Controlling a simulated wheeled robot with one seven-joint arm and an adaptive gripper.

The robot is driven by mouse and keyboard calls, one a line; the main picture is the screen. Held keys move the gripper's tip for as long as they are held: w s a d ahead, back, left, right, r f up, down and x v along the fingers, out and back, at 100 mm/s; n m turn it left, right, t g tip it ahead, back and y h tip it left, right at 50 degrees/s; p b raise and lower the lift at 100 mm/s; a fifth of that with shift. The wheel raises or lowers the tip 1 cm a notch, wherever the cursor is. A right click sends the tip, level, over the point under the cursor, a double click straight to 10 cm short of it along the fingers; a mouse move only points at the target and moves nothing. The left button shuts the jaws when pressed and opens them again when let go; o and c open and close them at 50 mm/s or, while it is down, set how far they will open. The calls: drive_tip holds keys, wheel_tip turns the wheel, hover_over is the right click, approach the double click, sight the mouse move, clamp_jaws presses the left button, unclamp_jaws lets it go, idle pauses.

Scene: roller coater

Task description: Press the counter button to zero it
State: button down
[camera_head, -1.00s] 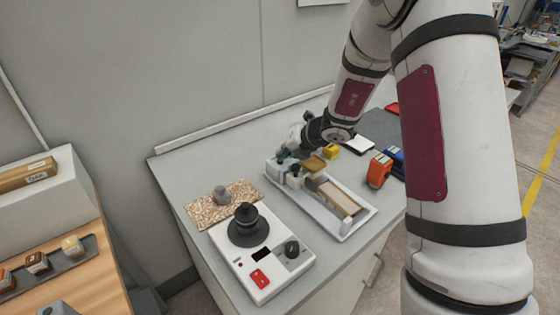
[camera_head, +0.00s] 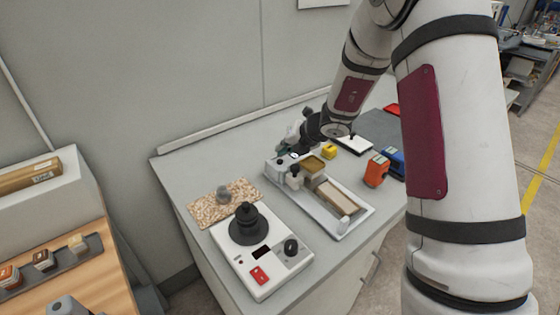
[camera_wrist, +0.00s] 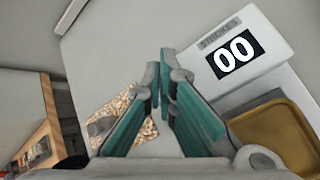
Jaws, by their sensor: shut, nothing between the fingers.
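The counter (camera_wrist: 234,54) shows in the wrist view as a black display reading 00 on a white housing, with a grey label strip above the digits. The housing belongs to the roller coater (camera_head: 280,170) in the white tray (camera_head: 338,236). I cannot make out the counter button for certain. My gripper (camera_wrist: 163,70) is shut and empty, its teal fingers pointing past the left side of the counter housing. In the head view my gripper (camera_head: 287,149) is at the back left end of the coater, apart from the display; its exact height is unclear.
A brown trough (camera_head: 313,164) is on the coater. In front stand a white device with a black round stage (camera_head: 246,232) and a speckled board (camera_head: 212,209) with a grey lump. Orange (camera_head: 376,170) and blue (camera_head: 396,156) items stand right. The wall is close behind.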

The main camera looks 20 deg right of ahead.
sight(282, 160)
drive_tip(key=shift+r+p, duration=1.65)
drive_tip(key=shift+r, duration=0.8)
drive_tip(key=s+a+r+n+g+y, duration=0.1)
drive_tip(key=s+a+r+n, duration=0.3)
drive_tip(key=s+r+n, duration=0.55)
drive_tip(key=s+a+r+n+g, duration=0.1)
drive_tip(key=s+a+r+n, duration=0.3)
drive_tip(key=s+r+n, duration=0.6)
drive_tip(key=s+d+n+h, duration=0.2)
drive_tip(key=s+d+n, duration=0.1)
drive_tip(key=s+n, duration=0.7)
drive_tip(key=s+d+r+n+h, duration=0.1)
drive_tip(key=s+d+n+h, duration=0.2)
drive_tip(key=s+n, duration=0.7)
drive_tip(key=shift+s+d+g, duration=0.3)
drive_tip(key=shift+s+d, duration=0.3)
drive_tip(key=shift+s, duration=0.4)
